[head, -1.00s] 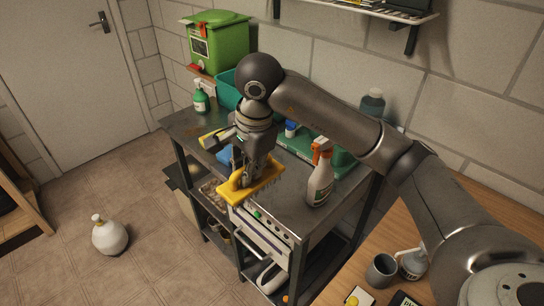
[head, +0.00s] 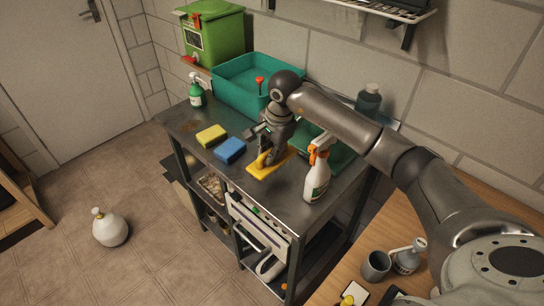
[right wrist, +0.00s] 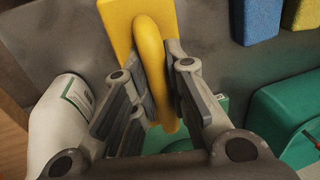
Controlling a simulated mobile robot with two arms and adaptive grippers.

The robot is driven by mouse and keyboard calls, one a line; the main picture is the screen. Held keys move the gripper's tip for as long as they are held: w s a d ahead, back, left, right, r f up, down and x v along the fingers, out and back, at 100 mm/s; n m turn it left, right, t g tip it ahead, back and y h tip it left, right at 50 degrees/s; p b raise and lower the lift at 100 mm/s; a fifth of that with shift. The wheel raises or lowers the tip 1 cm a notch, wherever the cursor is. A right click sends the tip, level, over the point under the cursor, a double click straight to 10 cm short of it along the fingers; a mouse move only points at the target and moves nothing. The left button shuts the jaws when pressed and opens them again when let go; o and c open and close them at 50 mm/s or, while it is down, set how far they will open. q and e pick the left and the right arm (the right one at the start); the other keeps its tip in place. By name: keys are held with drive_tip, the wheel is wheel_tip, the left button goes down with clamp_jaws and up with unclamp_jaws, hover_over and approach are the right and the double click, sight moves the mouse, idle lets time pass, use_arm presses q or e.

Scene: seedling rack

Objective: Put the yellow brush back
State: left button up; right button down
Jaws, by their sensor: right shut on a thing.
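The yellow brush (head: 271,166) has a flat body and a raised loop handle. My right gripper (head: 268,152) is shut on that handle, over the metal bench top (head: 207,161). In the right wrist view the yellow brush (right wrist: 156,45) shows with its handle between the two fingers of my right gripper (right wrist: 165,85). I cannot tell whether the brush touches the bench top. My left gripper is in neither view.
A blue sponge (head: 230,151) and a yellow-green sponge (head: 211,135) lie left of the brush. A white spray bottle (head: 317,180) stands close on the right. A green tray (head: 338,157) and teal tub (head: 232,84) are behind. The bench's front left is clear.

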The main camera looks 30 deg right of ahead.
drive_tip(key=shift+w+d+f, duration=0.3)
drive_tip(key=shift+f, duration=0.2)
drive_tip(key=x, duration=0.1)
drive_tip(key=p+x, duration=0.2)
drive_tip(key=shift+s+d+f, duration=0.1)
drive_tip(key=shift+s+d, duration=0.1)
drive_tip(key=shift+d, duration=0.05)
drive_tip(key=shift+f, duration=0.2)
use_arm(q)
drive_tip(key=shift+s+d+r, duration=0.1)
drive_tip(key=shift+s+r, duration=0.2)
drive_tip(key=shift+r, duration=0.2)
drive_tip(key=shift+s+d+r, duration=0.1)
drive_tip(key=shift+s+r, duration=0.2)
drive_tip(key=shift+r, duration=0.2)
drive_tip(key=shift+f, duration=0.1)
use_arm(e)
drive_tip(key=shift+f, duration=0.1)
drive_tip(key=c, duration=1.4)
unclamp_jaws()
drive_tip(key=shift+c, duration=0.2)
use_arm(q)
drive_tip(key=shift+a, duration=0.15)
use_arm(e)
drive_tip(key=shift+s, duration=0.1)
